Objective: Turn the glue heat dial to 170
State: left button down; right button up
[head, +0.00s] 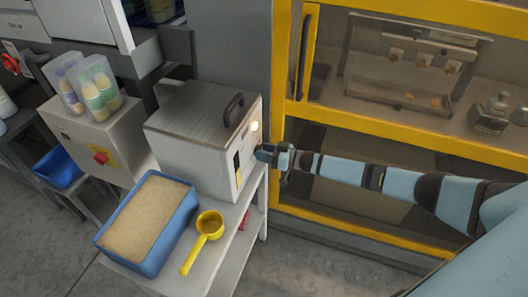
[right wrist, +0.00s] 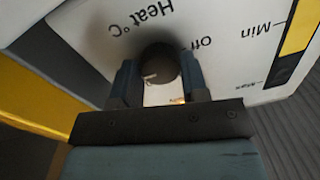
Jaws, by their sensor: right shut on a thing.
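The glue unit (head: 190,140) is a grey box with a black handle on its lid, standing on a shelf. Its right-facing panel shows a small glowing light (head: 254,126) in the head view. My right gripper (head: 263,154) is at that panel. In the right wrist view, the dark round heat dial (right wrist: 159,65) sits between the two fingers of my right gripper (right wrist: 160,84), which is shut on it. The panel (right wrist: 115,50) reads "Heat °C" and "off", upside down. The number the dial points to cannot be read. My left gripper is not in view.
A blue tub (head: 187,215) of tan granules and a yellow scoop (head: 207,231) lie on the shelf in front of the unit. A yellow-framed machine (head: 285,60) stands close behind my right arm. Bottles in clear bins (head: 93,92) stand at left.

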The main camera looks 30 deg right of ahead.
jog(key=o, duration=0.9)
jog(key=shift+o, duration=0.2)
jog(key=shift+s+d, duration=0.1)
jog(key=v, duration=1.3)
jog(key=shift+s+d+b, duration=0.2)
jog(key=shift+d+b, duration=0.05)
jog(key=shift+b, duration=0.1)
jog(key=s+a+m+h+p, duration=0.1)
jog(key=s+a+h+p, duration=0.15)
jog(key=s+a, duration=0.55)
jog(key=s+a+m+h+p, duration=0.15)
jog(key=s+a+p, duration=0.25)
jog(key=a, duration=0.8)
jog(key=s+a+r+g+h+p, duration=0.2)
jog(key=s+r+h+p, duration=0.3)
jog(key=s, duration=0.8)
jog(key=shift+a+r+m, duration=0.25)
jog(key=shift+r+m, duration=0.2)
jog(key=shift+r, duration=0.25)
